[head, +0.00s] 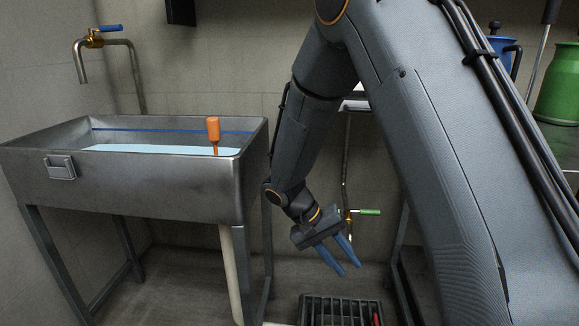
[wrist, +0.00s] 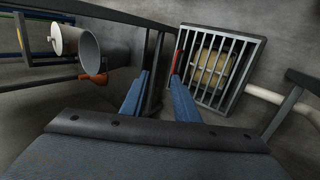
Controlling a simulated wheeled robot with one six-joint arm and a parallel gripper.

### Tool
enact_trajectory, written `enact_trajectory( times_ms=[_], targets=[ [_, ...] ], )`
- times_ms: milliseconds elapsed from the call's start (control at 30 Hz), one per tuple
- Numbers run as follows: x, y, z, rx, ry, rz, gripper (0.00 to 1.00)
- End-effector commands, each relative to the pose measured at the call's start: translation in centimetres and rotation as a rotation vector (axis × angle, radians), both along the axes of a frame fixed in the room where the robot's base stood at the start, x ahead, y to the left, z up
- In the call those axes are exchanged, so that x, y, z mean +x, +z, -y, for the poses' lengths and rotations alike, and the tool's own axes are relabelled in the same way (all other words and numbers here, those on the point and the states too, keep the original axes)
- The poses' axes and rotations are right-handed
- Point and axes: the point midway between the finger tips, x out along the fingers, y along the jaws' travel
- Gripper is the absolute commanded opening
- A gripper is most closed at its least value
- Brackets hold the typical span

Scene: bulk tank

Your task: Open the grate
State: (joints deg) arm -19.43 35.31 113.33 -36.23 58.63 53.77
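The grate (wrist: 222,70) is a grey square frame with vertical bars, at the upper right of the wrist view. A tan rounded object (wrist: 212,68) shows behind its bars. A red part (wrist: 179,50) sits at the grate's left edge. In the head view the grate (head: 325,304) is at the bottom edge, partly cut off, low at floor level. My gripper (head: 348,270) is above it, pointing down, with its blue fingers apart and nothing between them. In the wrist view, the right fingertip of my gripper (wrist: 159,77) appears just below the red part; contact cannot be told.
A steel tank (head: 130,185) with water and an orange-handled tool (head: 213,130) stands at left, under a blue-handled tap (head: 100,38). A green-handled valve (head: 368,212) is behind my gripper. A white pipe (head: 230,270) runs down from the tank. Dark metal legs stand near the grate.

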Motion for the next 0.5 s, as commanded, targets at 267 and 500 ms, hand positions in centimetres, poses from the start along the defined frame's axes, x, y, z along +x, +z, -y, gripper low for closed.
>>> enact_trajectory(
  times_ms=[267, 500],
  targets=[
    [-5.8, 2.9, 1.3, 0.377, 0.057, 0.031, 0.28],
    [-8.2, 4.6, 1.7, 0.537, 0.122, 0.145, 0.28]
  ],
)
